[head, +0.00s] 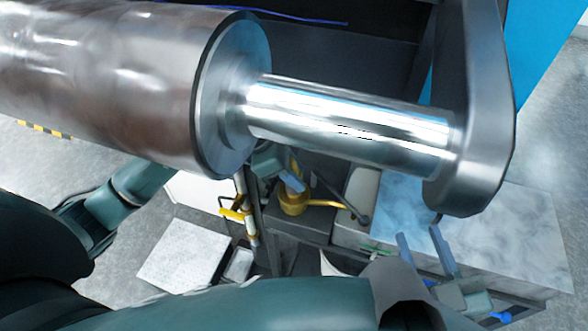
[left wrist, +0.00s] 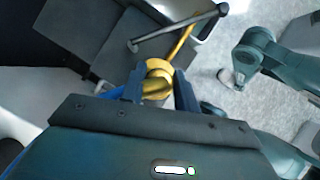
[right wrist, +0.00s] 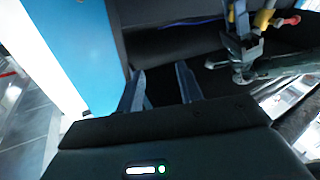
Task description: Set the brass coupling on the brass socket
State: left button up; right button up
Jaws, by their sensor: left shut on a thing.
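My left gripper (head: 287,182) is below the big roller's shaft in the head view. In the left wrist view its fingers (left wrist: 157,92) are closed around a brass piece (left wrist: 154,88), which appears to be the brass coupling. A rounder brass part (left wrist: 158,67) shows directly beyond the fingertips; it may be the brass socket. In the head view the brass parts (head: 294,204) overlap under the gripper, so I cannot tell whether they touch. My right gripper (head: 422,245) is open and empty at the lower right; its spread fingers also show in the right wrist view (right wrist: 161,85).
The large metal roller (head: 110,80), its shiny shaft (head: 345,125) and dark end arm (head: 478,110) overhang the area. A brass rod (left wrist: 182,43) and grey rod (left wrist: 178,29) extend beside the brass parts. A yellow fitting (head: 234,213) sits left. A marbled surface (head: 515,235) lies right.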

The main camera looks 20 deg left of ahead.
pick_arm(q)
jog(key=o, duration=0.9)
jog(key=shift+c, duration=0.2)
jog(key=shift+a+r+p, duration=0.15)
jog(key=shift+r+p, duration=0.2)
jog(key=shift+p+v, duration=0.6)
jog(key=shift+v, duration=0.45)
jog(key=shift+w+p+v, duration=0.2)
jog(key=shift+p+v, duration=0.55)
jog(key=shift+v, duration=0.55)
notch_tip(320, 180, up, 5)
jog(key=p, duration=0.3)
send_over(281, 192)
jog(key=s+a, duration=0.1)
jog(key=a, duration=0.2)
jog(key=shift+d+f, duration=0.15)
jog(key=shift+d, duration=0.05)
pick_arm(e)
jog(key=g, duration=0.1)
jog(key=d+m+g+h, duration=0.1)
jog(key=m+g+h, duration=0.1)
jog(key=shift+s+d+r, duration=0.2)
jog(key=shift+d+r, duration=0.05)
jog(key=shift+d, duration=0.05)
jog(key=shift+s, duration=0.1)
